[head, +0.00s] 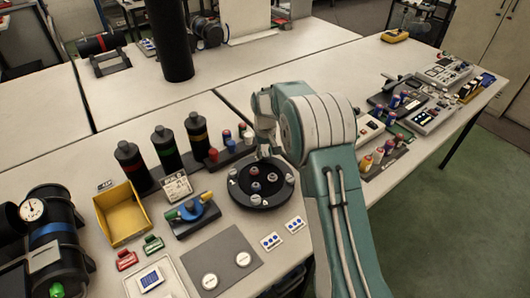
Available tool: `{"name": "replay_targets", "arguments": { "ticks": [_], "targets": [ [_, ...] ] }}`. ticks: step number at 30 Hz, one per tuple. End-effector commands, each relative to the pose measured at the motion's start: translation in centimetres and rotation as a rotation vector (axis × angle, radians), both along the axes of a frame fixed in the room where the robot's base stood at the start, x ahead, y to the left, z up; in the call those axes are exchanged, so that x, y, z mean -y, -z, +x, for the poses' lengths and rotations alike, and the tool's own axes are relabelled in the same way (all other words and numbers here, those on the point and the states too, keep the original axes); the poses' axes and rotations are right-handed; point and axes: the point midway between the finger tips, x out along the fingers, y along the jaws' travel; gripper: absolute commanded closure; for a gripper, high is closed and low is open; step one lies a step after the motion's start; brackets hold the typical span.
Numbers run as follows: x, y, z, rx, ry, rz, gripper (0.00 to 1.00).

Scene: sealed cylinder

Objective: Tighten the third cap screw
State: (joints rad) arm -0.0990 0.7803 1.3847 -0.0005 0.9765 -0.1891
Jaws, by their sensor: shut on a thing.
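A round black cap plate (262,203) lies on the near table. Several small grey and reddish cap screws stand on it, among them a grey one (255,187) near the middle. No mark tells me which screw is the third. My gripper (265,152) points down at the plate's far edge. It looks shut on a small part there, most likely a cap screw. The fingertips and the held part are small and partly hidden by my wrist, so I cannot tell how the screw sits.
A yellow bin (121,213), a blue and yellow device (192,208) and dark bottles (165,150) stand left of the plate. A grey mat (222,262) with two white discs lies in front. Small coloured parts (228,142) stand behind. Panels (432,112) crowd the right.

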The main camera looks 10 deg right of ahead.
Motion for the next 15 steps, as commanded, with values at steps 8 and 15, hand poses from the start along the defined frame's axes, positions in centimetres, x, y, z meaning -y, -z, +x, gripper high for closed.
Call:
{"name": "replay_targets", "arguments": {
  "ticks": [8, 15],
  "targets": [
    [-0.10, -0.59, 0.35, 0.016, 0.261, 0.004, 1.00],
    [-0.12, -0.62, 0.31, 0.014, 0.489, 0.005, 1.00]
  ]
}}
